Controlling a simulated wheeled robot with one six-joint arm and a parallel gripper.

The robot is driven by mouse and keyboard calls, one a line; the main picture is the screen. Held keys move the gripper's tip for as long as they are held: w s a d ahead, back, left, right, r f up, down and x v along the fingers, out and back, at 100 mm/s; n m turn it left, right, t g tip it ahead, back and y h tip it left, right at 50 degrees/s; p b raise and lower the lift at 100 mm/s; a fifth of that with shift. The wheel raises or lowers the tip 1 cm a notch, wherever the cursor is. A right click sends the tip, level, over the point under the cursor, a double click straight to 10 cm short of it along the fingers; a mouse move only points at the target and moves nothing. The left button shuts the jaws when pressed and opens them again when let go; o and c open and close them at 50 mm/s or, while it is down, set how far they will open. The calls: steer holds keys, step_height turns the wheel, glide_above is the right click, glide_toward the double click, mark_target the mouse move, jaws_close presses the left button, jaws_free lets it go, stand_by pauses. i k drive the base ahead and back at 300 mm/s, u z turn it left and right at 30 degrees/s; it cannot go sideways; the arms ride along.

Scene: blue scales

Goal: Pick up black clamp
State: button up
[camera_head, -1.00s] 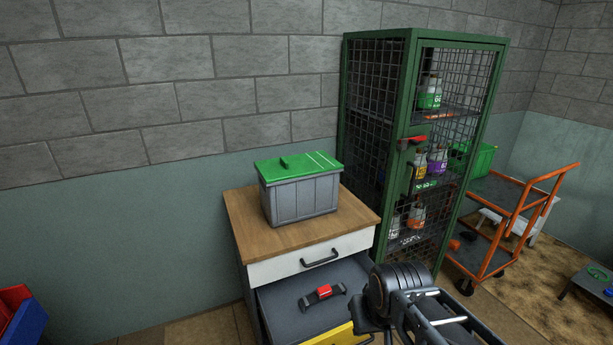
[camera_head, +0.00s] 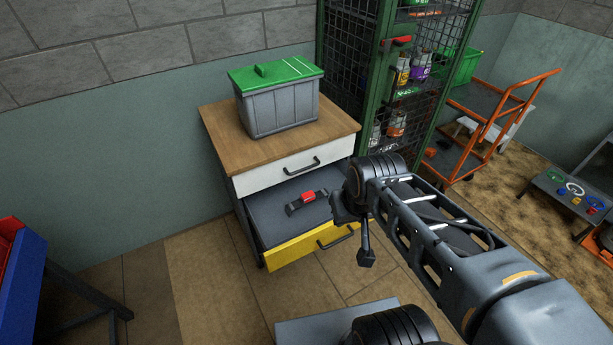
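A small black clamp-like object with a red middle (camera_head: 306,201) lies on the grey inside of the open yellow-fronted drawer (camera_head: 292,250). It is the only thing I see in that drawer. My gripper (camera_head: 367,258) hangs from the end of my arm, to the right of and in front of the drawer, apart from the object. It looks dark and is seen from behind, so I cannot tell whether its fingers are open or shut. No object shows in it.
A grey bin with a green lid (camera_head: 278,105) stands on the wooden cabinet top (camera_head: 222,128). A closed white drawer (camera_head: 290,168) sits above the open one. A green mesh locker (camera_head: 364,70) and an orange cart (camera_head: 510,95) are at right.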

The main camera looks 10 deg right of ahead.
mark_target(308, 197)
steer(key=u, duration=1.9)
steer(key=i, duration=2.55)
steer(key=z, duration=3.4)
steer(key=i, duration=0.5)
steer(key=z, duration=0.05)
